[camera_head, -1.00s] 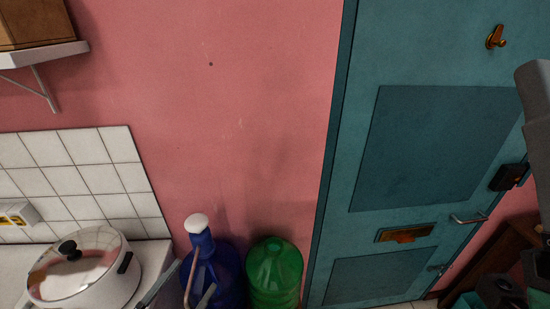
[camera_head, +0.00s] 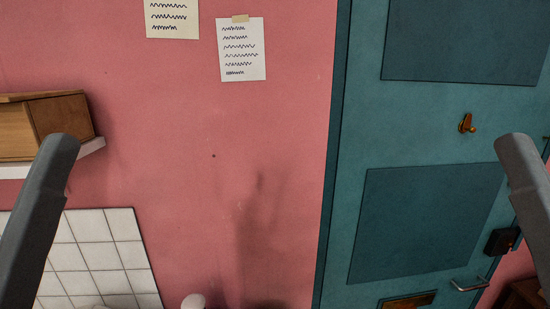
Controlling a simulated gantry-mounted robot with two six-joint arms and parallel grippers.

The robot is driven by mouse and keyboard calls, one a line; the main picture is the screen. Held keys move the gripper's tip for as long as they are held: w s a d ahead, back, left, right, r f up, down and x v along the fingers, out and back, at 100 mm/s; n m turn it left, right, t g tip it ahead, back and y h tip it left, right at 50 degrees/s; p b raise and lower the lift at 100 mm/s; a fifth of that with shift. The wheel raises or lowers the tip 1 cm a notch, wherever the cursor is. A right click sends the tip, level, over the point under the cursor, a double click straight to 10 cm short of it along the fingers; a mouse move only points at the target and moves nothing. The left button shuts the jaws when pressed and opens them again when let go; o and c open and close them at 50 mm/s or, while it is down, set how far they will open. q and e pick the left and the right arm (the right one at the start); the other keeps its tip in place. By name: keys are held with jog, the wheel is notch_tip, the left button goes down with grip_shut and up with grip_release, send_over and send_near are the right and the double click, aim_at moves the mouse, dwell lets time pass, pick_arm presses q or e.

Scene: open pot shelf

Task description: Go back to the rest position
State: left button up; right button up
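Two grey links of my own arms show in the head view, one at the left edge and one at the right edge. Neither gripper is in the picture, so their fingers and anything in them are hidden. The pot with its lid is out of view. Only the white cap (camera_head: 193,301) of the blue bottle shows at the bottom edge.
A pink wall (camera_head: 215,200) fills the middle. A teal door (camera_head: 430,225) with a handle (camera_head: 468,286) stands at the right. A wooden box (camera_head: 62,117) sits on a white shelf (camera_head: 92,147) at the left, above white tiles (camera_head: 95,257). Two paper notes (camera_head: 241,52) hang above.

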notch_tip(320, 180, up, 26)
jog(key=p, duration=2.2)
jog(key=shift+f, duration=0.2)
